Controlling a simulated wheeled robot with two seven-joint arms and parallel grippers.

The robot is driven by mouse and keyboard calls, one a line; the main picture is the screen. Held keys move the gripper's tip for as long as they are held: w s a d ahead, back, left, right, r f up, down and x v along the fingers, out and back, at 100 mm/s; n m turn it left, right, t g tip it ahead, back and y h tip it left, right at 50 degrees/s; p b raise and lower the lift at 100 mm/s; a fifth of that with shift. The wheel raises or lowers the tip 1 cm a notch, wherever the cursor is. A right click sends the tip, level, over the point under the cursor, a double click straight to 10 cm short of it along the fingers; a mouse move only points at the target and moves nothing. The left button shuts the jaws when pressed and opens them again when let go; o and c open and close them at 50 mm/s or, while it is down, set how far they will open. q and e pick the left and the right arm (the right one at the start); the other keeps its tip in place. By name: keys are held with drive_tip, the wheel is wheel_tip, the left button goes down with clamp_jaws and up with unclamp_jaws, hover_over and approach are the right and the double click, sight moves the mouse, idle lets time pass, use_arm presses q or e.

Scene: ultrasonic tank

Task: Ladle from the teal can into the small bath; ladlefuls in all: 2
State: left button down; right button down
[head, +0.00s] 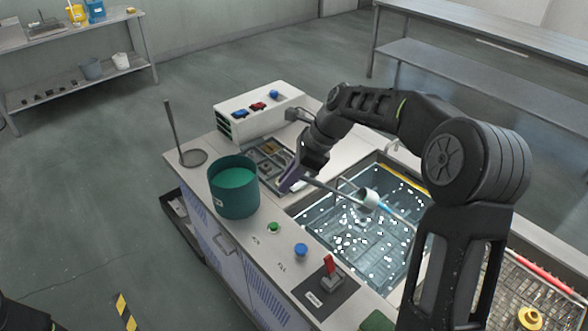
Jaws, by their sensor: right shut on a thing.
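The teal can (234,199) stands upright on the left part of the counter, filled with teal contents up to near its rim. My right gripper (291,181) is to the right of the can, shut on the handle of a ladle (368,199). The ladle's pale cup is over the small bath (317,257), apart from the can. Its contents cannot be made out. The bath is a sunken basin with clear bluish liquid and many white specks. A bluish streak shows just right of the cup; I cannot tell what it is. My left gripper is out of view.
A white control box (262,112) stands behind the can. A round stand with an upright rod (191,156) is left of it. Buttons and a red switch (329,267) line the counter front. A wire basket (513,288) is at the right.

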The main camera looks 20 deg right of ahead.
wheel_tip(320, 180, down, 12)
drive_tip(key=a+g+h, duration=0.1)
drive_tip(key=g+h, duration=0.2)
drive_tip(key=h, duration=0.3)
drive_tip(key=shift+w+a+r, duration=0.25)
drive_tip(key=shift+w+a, duration=0.05)
drive_tip(key=shift+w, duration=0.15)
